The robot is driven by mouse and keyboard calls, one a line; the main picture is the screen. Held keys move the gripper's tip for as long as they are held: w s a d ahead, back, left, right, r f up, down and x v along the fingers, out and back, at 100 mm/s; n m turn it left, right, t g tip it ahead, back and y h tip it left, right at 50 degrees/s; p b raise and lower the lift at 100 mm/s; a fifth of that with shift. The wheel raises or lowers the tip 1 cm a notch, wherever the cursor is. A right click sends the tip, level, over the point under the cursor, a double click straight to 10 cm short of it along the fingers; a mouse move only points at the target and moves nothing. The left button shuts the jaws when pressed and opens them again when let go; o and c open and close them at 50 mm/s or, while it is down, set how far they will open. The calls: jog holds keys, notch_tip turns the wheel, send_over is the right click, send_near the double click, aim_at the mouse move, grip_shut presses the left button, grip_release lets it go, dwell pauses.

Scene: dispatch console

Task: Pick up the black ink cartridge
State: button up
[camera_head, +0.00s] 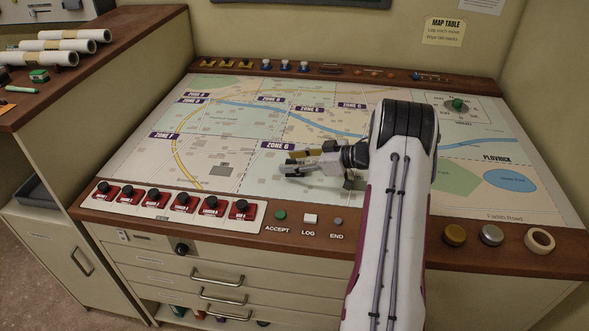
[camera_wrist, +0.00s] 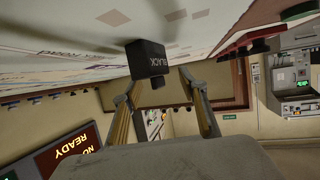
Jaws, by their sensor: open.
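The black ink cartridge (camera_wrist: 147,60) is a small dark block with BLACK written on its side. It shows in the wrist view, against the pale map, which fills the top of that picture. My gripper (camera_wrist: 156,86) is open, with its two fingers spread on either side of the cartridge's near end. I cannot tell whether either finger touches it. In the head view my gripper (camera_head: 290,166) is low over the map near the ZONE G label. I cannot make out the cartridge there.
The map table (camera_head: 225,125) is mostly clear around my gripper. A row of red-based switches (camera_head: 183,202) lines its front left edge. Rolled papers (camera_head: 65,45) lie on the left cabinet.

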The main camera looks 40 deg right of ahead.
grip_shut()
jog(key=shift+r, duration=0.1)
dwell(0.3)
notch_tip(320, 180, up, 10)
dwell(0.7)
dwell(0.4)
